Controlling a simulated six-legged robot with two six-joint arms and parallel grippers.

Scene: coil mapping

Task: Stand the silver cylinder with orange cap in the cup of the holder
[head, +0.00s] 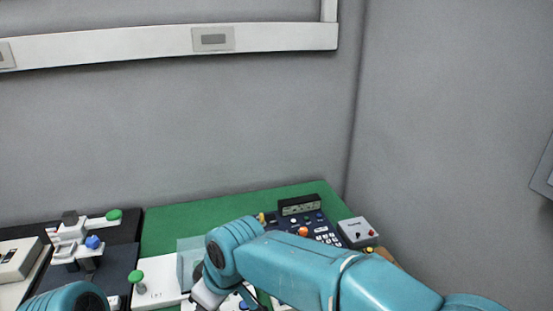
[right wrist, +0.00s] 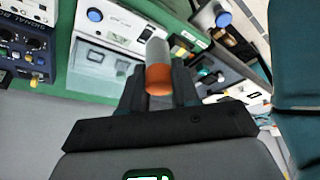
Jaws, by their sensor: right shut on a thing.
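The silver cylinder with its orange cap (right wrist: 158,78) is between the fingers of my right gripper (right wrist: 159,88) in the right wrist view. The gripper is shut on it, the orange end is nearer the camera, and the silver body (right wrist: 157,50) points away over the bench. In the head view my right arm comes in from the right and hides the cylinder and most of the gripper. I cannot clearly make out the holder's cup. Only a teal link of my left arm shows at the lower left; its gripper is not in view.
A clear box (head: 188,268) stands near my right arm, with a green-knobbed post (head: 136,279) to its left. A dark keypad instrument (head: 312,222) and a grey box (head: 357,232) stand at the right. Green mat (head: 165,230) is bare at the back.

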